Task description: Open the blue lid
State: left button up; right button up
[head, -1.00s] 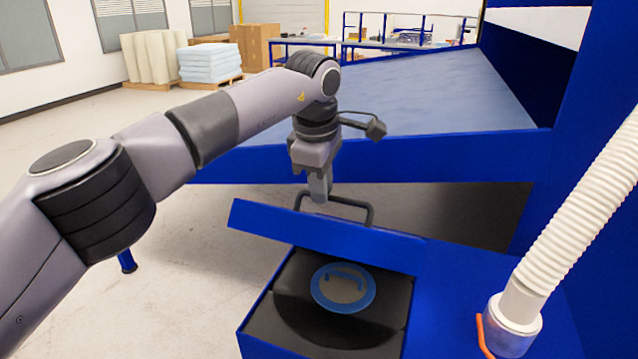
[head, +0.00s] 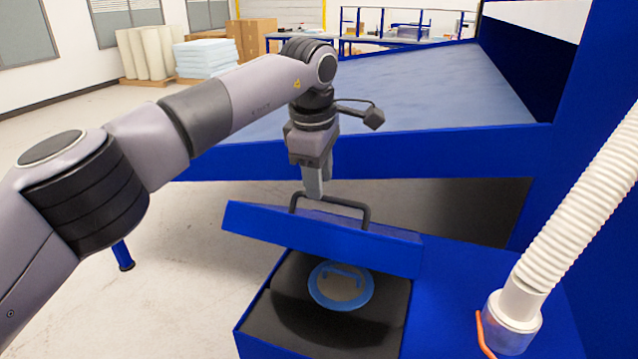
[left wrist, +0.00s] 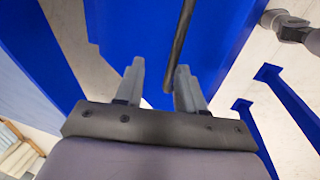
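The blue lid (head: 320,240) is raised and tilted up behind an open dark compartment (head: 290,313) in the head view. My left gripper (head: 314,192) points down at the left part of the handle. In the left wrist view, the two fingers (left wrist: 160,88) are spread apart. The dark handle bar (left wrist: 180,45) runs down to near the right finger, with a gap beside the left finger. Whether they touch is unclear. My right gripper is not in view.
A round blue-rimmed disc (head: 341,286) lies in the compartment. A white ribbed hose (head: 570,215) rises at the right from the blue machine top (head: 455,300). A large blue-edged table (head: 430,95) lies behind the gripper. Open floor is at the left.

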pick_arm(q)
jog(key=shift+s+a+r, duration=0.1)
jog(key=shift+s+r, duration=0.1)
jog(key=shift+r, duration=0.7)
jog(key=shift+s+r, duration=0.15)
jog(key=shift+r, duration=0.75)
jog(key=shift+s+a+r, duration=0.1)
jog(key=shift+s+r, duration=0.1)
jog(key=shift+r, duration=0.7)
